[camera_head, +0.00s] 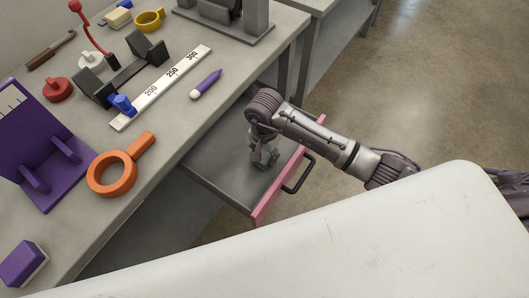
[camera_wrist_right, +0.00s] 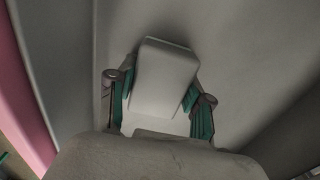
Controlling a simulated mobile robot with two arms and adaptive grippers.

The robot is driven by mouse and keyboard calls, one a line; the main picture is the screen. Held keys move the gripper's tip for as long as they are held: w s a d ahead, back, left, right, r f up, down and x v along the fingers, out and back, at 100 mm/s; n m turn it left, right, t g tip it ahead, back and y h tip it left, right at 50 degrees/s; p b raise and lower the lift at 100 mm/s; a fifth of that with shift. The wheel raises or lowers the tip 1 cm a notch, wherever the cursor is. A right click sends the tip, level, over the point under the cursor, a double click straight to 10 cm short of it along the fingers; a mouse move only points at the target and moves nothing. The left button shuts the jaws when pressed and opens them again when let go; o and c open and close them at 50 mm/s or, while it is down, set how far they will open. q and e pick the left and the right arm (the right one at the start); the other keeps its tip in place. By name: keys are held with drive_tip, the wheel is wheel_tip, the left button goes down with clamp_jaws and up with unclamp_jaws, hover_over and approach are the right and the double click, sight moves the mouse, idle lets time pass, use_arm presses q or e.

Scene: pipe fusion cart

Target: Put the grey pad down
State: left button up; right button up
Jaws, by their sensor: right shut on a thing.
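My right gripper (camera_head: 262,160) reaches down into an open grey drawer (camera_head: 222,178) with a pink front. In the right wrist view, the gripper (camera_wrist_right: 158,95) is shut on the grey pad (camera_wrist_right: 166,72), a pale rounded block between its green-lined fingers. The pad is over the drawer's grey floor; I cannot tell whether it touches it. In the head view the pad is hard to make out behind the gripper. My left gripper is not in view.
The drawer's pink front (camera_head: 285,175) has a black handle (camera_head: 299,174). The workbench above holds an orange ring tool (camera_head: 112,176), a purple marker (camera_head: 207,83), a white ruler (camera_head: 162,88), a purple stand (camera_head: 40,145) and a purple-and-white block (camera_head: 24,264). The drawer floor around the gripper looks clear.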

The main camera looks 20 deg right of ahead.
sight(264, 153)
drive_tip(key=o, duration=1)
drive_tip(key=shift+r, duration=0.35)
wheel_tip(264, 153, up, 12)
drive_tip(key=shift+f+b, duration=0.2)
drive_tip(key=shift+b, duration=0.25)
